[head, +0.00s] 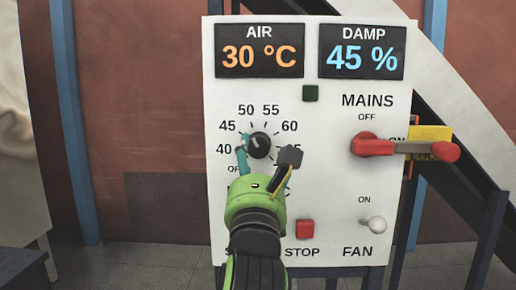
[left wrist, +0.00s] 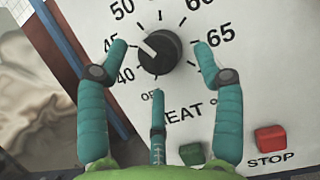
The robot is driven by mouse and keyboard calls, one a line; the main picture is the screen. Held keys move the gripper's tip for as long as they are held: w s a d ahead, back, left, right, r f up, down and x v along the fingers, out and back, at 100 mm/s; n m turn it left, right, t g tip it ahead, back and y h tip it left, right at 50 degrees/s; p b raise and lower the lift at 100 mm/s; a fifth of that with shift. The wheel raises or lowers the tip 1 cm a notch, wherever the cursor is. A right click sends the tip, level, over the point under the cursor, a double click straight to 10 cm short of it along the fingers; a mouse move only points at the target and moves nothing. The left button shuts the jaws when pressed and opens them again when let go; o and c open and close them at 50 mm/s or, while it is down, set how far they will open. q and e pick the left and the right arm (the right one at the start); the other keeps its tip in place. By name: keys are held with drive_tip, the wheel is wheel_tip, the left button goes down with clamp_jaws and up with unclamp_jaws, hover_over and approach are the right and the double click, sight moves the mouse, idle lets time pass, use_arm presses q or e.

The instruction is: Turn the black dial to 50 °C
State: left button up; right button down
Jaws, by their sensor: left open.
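The black dial (head: 260,145) is on the white panel (head: 225,95), below the AIR display (head: 260,50), which reads 30 °C. The dial also shows in the left wrist view (left wrist: 160,54). Its white mark points up and left, roughly toward 45; the 50 lies further clockwise. My left gripper (head: 266,157) is open in front of the dial. In the left wrist view its teal fingers (left wrist: 160,49) stand on the dial's left and right, with a third finger below. A gap shows between each finger and the dial. My right gripper is not in view.
The MAINS lever (head: 400,147) with red ends lies horizontal at right, by a yellow part (head: 430,134). The DAMP display (head: 362,52) reads 45 %. A red STOP button (head: 305,229) and the white FAN switch (head: 374,225) are lower. A dark green square (head: 310,93) is above.

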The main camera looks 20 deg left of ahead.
sight(258, 146)
use_arm(q)
drive_tip(key=shift+x, duration=1.25)
drive_tip(key=c, duration=1.1)
drive_tip(key=shift+r+p, duration=0.2)
drive_tip(key=shift+p, duration=0.4)
drive_tip(key=shift+s+a+m+h+p, duration=0.1)
drive_tip(key=shift+m+h+p, duration=0.3)
drive_tip(key=shift+m+p, duration=0.35)
drive_tip(key=shift+f, duration=0.1)
